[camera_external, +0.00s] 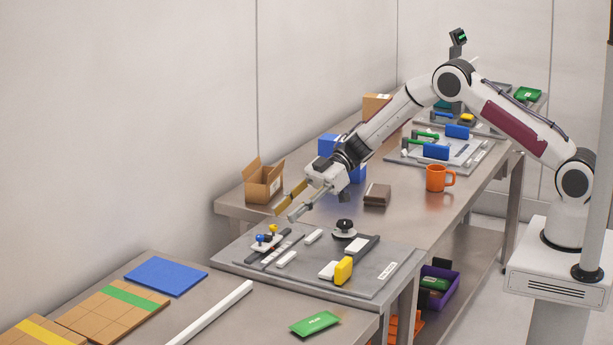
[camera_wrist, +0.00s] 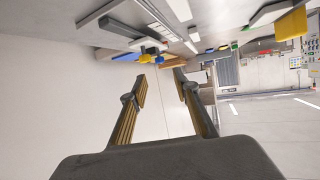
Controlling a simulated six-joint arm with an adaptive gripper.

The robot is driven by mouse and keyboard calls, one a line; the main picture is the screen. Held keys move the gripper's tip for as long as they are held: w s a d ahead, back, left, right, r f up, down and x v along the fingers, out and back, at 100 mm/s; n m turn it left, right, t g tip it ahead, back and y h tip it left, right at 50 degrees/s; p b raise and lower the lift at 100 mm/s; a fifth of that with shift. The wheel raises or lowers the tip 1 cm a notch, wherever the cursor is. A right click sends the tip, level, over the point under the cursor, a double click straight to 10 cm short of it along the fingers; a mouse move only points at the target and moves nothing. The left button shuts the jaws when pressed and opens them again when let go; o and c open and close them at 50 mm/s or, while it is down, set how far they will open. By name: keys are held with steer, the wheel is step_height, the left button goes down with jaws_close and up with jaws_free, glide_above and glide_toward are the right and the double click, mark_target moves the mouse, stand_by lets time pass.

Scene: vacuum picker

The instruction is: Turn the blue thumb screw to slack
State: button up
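The blue thumb screw (camera_external: 261,239) stands on a small white block at the left of a grey board (camera_external: 345,284). A yellow screw (camera_external: 273,229) stands just behind it. My gripper (camera_external: 285,212) is above the back left part of the board, apart from both screws, its fingers slanting down left. In the wrist view, the blue screw (camera_wrist: 153,50) shows beyond the tips, beside a yellow one (camera_wrist: 145,59). My gripper (camera_wrist: 161,76) is open there, with nothing between its fingers. The blue screw's turn position is too small to tell.
The board also carries a black round knob (camera_external: 344,227), a yellow block (camera_external: 343,270) and pale bars. An open cardboard box (camera_external: 263,181), a brown block (camera_external: 377,195) and an orange mug (camera_external: 436,178) stand behind. A green packet (camera_external: 315,323) lies in front.

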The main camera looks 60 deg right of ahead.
mark_target(260, 236)
steer(key=shift+a, duration=0.15)
steer(key=shift+x, duration=3.8)
jaws_close()
